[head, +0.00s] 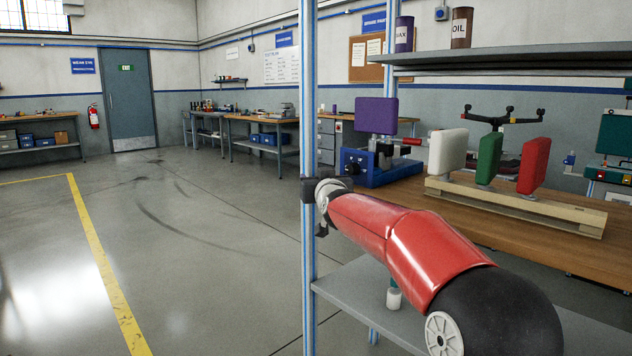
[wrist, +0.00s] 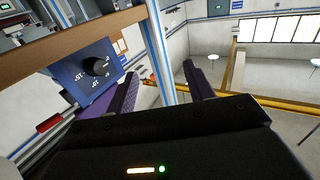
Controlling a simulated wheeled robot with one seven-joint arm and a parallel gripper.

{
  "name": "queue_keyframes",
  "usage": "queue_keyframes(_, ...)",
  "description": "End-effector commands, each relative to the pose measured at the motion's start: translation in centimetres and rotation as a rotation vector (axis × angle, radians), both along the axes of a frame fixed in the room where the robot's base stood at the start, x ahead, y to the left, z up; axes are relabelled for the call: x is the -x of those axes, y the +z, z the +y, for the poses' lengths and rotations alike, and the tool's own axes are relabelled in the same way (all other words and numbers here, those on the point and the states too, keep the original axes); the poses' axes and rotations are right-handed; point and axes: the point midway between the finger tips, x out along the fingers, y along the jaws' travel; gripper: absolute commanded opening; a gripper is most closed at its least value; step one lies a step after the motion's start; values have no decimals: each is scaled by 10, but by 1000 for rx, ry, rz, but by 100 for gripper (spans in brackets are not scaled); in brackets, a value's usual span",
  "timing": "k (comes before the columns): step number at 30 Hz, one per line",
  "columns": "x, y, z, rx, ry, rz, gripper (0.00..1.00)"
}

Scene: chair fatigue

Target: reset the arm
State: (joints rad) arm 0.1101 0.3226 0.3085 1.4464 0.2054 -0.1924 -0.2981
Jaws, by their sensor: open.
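My red arm (head: 400,240) reaches from the lower right of the head view toward the blue-and-silver shelf post (head: 307,100). My gripper (head: 316,192) is at its far end, dark and partly overlapping the post. In the wrist view my gripper (wrist: 162,88) has its two dark fingers spread apart, with nothing seen held. The post (wrist: 157,45) shows between the fingers in that view; I cannot tell whether it touches them. The blue fixture with a dial (wrist: 90,68) is left of the fingers.
A wooden bench (head: 500,212) carries a stand with white (head: 447,152), green (head: 489,158) and red (head: 533,166) pads, and a blue machine with a purple pad (head: 376,115). A grey upper shelf (head: 520,60) holds cans. Open floor (head: 200,230) lies left of the post.

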Motion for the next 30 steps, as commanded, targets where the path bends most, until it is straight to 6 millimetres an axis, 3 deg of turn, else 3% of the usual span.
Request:
queue_keyframes(12, 1, -3, 1, 1, 2, 3, 53)
queue_keyframes(14, 7, -3, 2, 10, 6, 17, 53)
queue_keyframes(17, 32, -6, 4, 37, 18, 74, 53)
queue_keyframes(20, 79, -18, 2, 80, 28, 189, 53)
queue_keyframes(23, 141, -41, -7, 118, 22, 335, 53)
queue_keyframes(30, 302, -115, -50, 139, -46, 689, 53)
